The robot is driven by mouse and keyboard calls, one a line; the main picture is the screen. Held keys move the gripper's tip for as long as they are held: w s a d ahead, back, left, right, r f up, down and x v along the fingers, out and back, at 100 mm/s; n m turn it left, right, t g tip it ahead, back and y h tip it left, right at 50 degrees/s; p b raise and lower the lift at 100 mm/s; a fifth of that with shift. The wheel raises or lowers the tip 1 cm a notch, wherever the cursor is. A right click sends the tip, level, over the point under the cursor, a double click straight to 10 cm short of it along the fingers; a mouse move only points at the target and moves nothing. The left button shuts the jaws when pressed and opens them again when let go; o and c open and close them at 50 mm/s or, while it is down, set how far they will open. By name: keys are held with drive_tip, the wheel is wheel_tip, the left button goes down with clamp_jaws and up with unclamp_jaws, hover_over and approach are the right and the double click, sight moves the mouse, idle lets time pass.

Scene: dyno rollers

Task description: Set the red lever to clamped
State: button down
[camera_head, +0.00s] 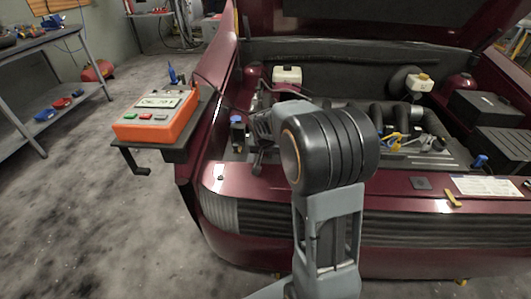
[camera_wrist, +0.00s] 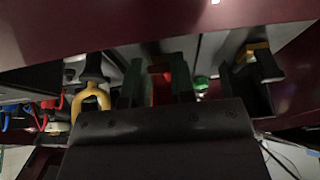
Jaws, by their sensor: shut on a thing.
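In the wrist view a red lever (camera_wrist: 159,88) shows as a small red piece between two dark green fingers. My gripper (camera_wrist: 157,82) is shut on it. Much of the lever is hidden by the fingers and by the dark gripper body below, so its setting cannot be read. In the head view my arm's large dark joint covers part of the engine bay, and I cannot make out the lever there.
In the wrist view a yellow forked part (camera_wrist: 90,100) lies left of the fingers, and a green knob (camera_wrist: 200,83) and a yellow-black part (camera_wrist: 262,62) lie right. In the head view an orange device (camera_head: 158,122) sits left of the dark red car (camera_head: 400,190).

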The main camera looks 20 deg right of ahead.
drive_tip(key=shift+f+b, duration=0.4)
drive_tip(key=shift+b, duration=0.75)
drive_tip(key=shift+s+a+r+t+h+b, duration=0.1)
drive_tip(key=shift+t+h+b, duration=0.4)
drive_tip(key=shift+b, duration=0.55)
drive_tip(key=shift+r, duration=0.15)
drive_tip(key=c, duration=1)
unclamp_jaws()
drive_tip(key=shift+o, duration=0.2)
drive_tip(key=p+v, duration=0.3)
drive_tip(key=v, duration=1)
drive_tip(key=shift+s+r, duration=0.3)
